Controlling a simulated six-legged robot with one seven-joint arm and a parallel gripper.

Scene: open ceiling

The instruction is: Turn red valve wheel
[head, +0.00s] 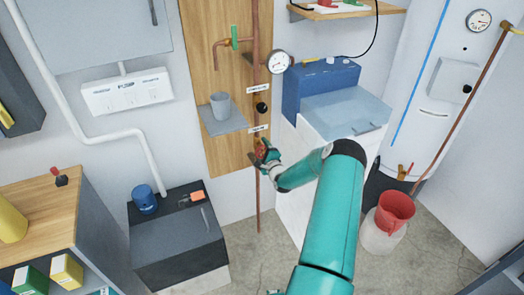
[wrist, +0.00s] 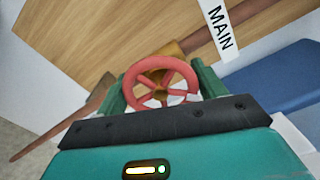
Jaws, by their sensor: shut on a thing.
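The red valve wheel (wrist: 158,85) is a round spoked wheel on a brass body, set on a copper pipe. In the wrist view it sits between the two green fingers of my gripper (wrist: 157,88), which are shut on its rim from both sides. In the head view the wheel (head: 262,152) shows small and partly hidden by my gripper (head: 265,158), low on the vertical copper pipe (head: 257,205). A white label reading MAIN (wrist: 221,30) is beside the pipe in the wrist view.
A pressure gauge (head: 278,62), a black knob (head: 262,107) and a green-handled valve (head: 234,38) are higher on the pipework. A small shelf (head: 226,123) with a grey cup (head: 221,104) is to the left.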

